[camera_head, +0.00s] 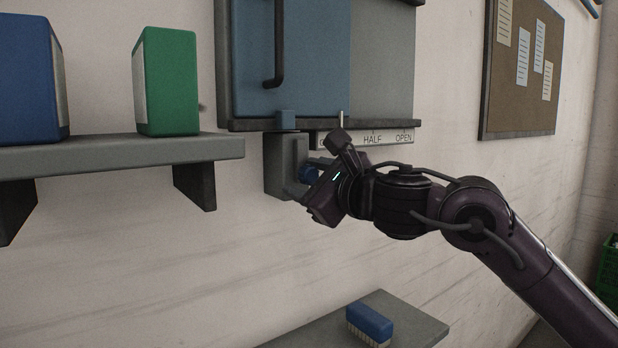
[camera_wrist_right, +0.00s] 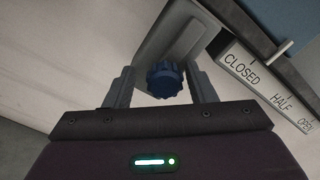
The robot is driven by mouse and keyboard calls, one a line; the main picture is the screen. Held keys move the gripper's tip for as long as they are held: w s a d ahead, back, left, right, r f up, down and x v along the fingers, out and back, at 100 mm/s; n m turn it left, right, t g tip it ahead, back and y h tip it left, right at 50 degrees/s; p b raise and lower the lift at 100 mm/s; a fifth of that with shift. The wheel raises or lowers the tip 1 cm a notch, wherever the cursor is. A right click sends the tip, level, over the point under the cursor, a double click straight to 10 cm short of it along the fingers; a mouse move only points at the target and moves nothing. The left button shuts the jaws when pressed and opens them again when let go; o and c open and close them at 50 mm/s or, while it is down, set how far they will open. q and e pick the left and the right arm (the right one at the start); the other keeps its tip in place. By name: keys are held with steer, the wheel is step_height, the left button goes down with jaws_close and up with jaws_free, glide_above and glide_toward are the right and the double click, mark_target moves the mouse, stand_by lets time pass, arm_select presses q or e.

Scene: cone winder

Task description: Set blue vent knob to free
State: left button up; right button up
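The blue vent knob (camera_wrist_right: 165,80) sits on a grey mount (camera_head: 279,166) below the blue cabinet panel. In the head view only a bit of the knob (camera_head: 308,174) shows beside my right gripper (camera_head: 298,184). In the right wrist view my right gripper (camera_wrist_right: 163,88) is open, with one finger on each side of the knob and gaps between. A label plate (camera_wrist_right: 262,82) reads CLOSED, HALF and OPEN; no word "free" shows. A thin pale pointer (camera_wrist_right: 281,49) stands at the plate's upper edge. My left gripper is not in view.
A wall shelf (camera_head: 110,153) on the left holds a blue box (camera_head: 28,80) and a green box (camera_head: 168,80). A lower shelf (camera_head: 318,334) carries a blue brush (camera_head: 370,322). A pinboard (camera_head: 520,70) hangs on the right. The wall below the mount is clear.

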steer(key=shift+r, duration=0.1)
steer(key=shift+s+d+b, duration=0.35)
steer(key=b+v, duration=0.2)
steer(key=v, duration=0.4)
steer(key=shift+s+d+b, duration=0.2)
steer(key=shift+s+b, duration=0.15)
